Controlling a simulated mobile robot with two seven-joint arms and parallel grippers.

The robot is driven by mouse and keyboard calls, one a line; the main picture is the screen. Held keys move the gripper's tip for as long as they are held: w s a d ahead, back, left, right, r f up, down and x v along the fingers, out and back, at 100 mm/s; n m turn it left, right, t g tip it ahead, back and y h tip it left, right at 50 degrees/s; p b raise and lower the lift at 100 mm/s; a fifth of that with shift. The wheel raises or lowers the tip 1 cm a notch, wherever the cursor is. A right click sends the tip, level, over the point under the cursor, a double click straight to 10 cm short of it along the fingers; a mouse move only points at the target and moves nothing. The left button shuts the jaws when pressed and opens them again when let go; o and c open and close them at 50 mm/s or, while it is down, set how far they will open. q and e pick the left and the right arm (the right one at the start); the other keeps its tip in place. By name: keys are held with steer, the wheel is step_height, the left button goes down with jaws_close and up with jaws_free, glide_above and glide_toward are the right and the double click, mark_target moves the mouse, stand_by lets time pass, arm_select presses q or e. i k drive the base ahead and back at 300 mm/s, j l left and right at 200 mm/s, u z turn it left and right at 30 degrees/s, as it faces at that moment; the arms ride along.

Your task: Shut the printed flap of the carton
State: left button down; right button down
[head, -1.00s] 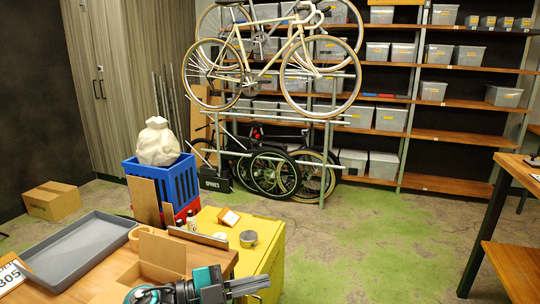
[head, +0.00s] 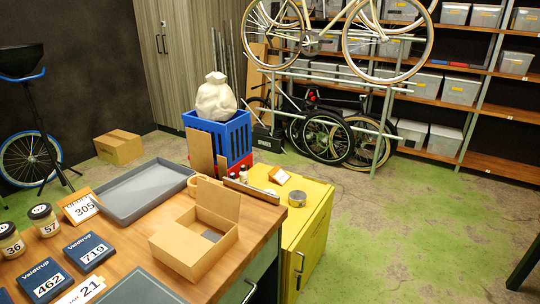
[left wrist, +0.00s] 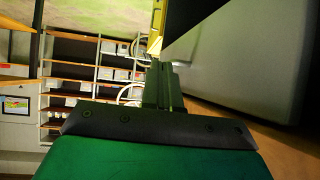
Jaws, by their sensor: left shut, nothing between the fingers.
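The brown cardboard carton (head: 172,250) sits open on the wooden table near its right edge. Its flap (head: 218,199) stands up at the back; I see no print on the side facing me. A dark grey patch shows inside the carton. My left gripper (left wrist: 162,84) shows in the left wrist view, with its fingers together and empty. It is out of the head view, so its place relative to the carton cannot be told. My right gripper is in neither view.
A grey tray (head: 112,207) lies behind the carton. Blue boxes, including one marked 719 (head: 89,251), jars (head: 44,220) and a number card (head: 78,207) stand to the left. A yellow cabinet (head: 315,228) adjoins the table's right side.

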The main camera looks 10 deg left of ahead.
mark_target(223, 201)
steer(key=i+l, duration=0.35)
steer(key=i, duration=0.2)
steer(key=i+l, duration=0.35)
steer(key=i, duration=0.15)
steer(key=i+l, duration=0.35)
steer(key=i, duration=0.2)
steer(key=i+l+u, duration=0.25)
steer(key=i+l, duration=0.5)
steer(key=i+u, duration=0.15)
steer(key=u, duration=2.8)
